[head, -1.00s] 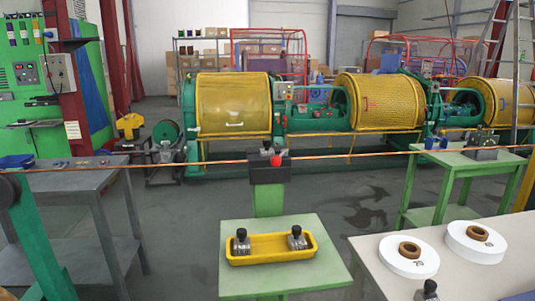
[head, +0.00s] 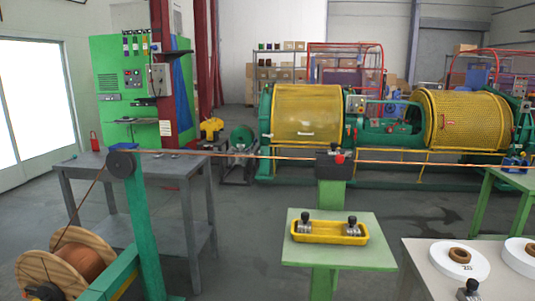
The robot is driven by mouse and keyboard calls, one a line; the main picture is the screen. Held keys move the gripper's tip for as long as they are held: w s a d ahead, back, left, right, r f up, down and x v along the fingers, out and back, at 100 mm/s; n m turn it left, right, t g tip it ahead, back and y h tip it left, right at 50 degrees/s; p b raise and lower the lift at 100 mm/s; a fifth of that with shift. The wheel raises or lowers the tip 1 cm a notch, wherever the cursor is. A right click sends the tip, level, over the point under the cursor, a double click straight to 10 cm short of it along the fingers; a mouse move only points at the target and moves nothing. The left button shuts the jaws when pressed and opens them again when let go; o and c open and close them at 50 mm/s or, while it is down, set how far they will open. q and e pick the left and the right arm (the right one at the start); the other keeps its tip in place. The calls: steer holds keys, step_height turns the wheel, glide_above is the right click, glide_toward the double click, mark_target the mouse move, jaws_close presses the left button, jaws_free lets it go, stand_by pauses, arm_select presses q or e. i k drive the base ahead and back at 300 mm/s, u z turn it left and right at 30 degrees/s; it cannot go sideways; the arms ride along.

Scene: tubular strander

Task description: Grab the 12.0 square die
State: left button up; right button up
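A yellow tray (head: 340,239) sits on a small green stand (head: 302,254) at lower centre. It holds two small metal blocks with black knobs, a left block (head: 304,228) and a right block (head: 352,229). A similar block (head: 470,291) is at the bottom edge by the white table. No size marking is readable, so I cannot tell which, if any, is the 12.0 square die. Neither of my grippers is in view.
A copper wire (head: 250,156) runs across, through a dark holder (head: 333,162) with a red knob. A wooden spool (head: 75,270) and green post (head: 140,220) stand at left, by a grey table (head: 80,163). White discs (head: 450,260) lie on the right table. Floor between is open.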

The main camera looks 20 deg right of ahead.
mark_target(333, 145)
steer(key=u, duration=0.95)
steer(key=i, duration=0.75)
steer(key=z, duration=1.9)
